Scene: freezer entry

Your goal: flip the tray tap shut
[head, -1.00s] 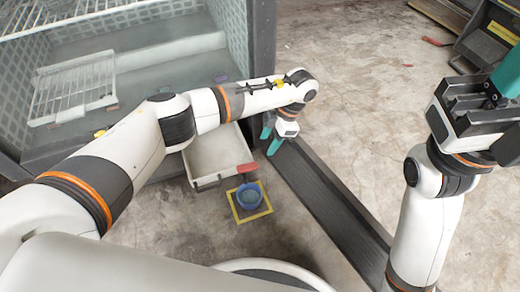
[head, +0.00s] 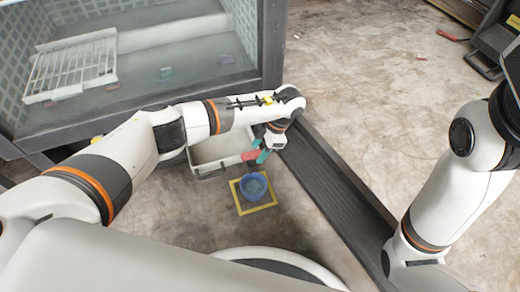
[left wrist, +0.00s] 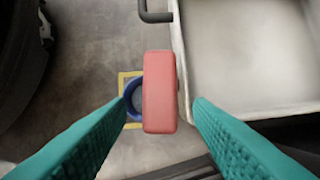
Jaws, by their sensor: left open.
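The tap's red handle (head: 249,156) is at the front right corner of the pale tray (head: 198,157), low in front of the freezer. In the left wrist view the red handle (left wrist: 160,92) is a rounded block lying between my two teal fingers, with visible room on both sides. My left gripper (head: 261,146) is open at the handle; I cannot tell whether either finger touches it. The tray (left wrist: 250,70) is right of the handle in that view. My arm hides part of the tray in the head view. My right gripper is out of frame.
A blue bowl (head: 254,186) stands on a yellow-bordered floor square (head: 242,208) by the tap. A dark raised strip (head: 325,190) runs along the floor to the right. The freezer (head: 150,50) with a white rack (head: 72,68) is behind. Open concrete floor lies at the right.

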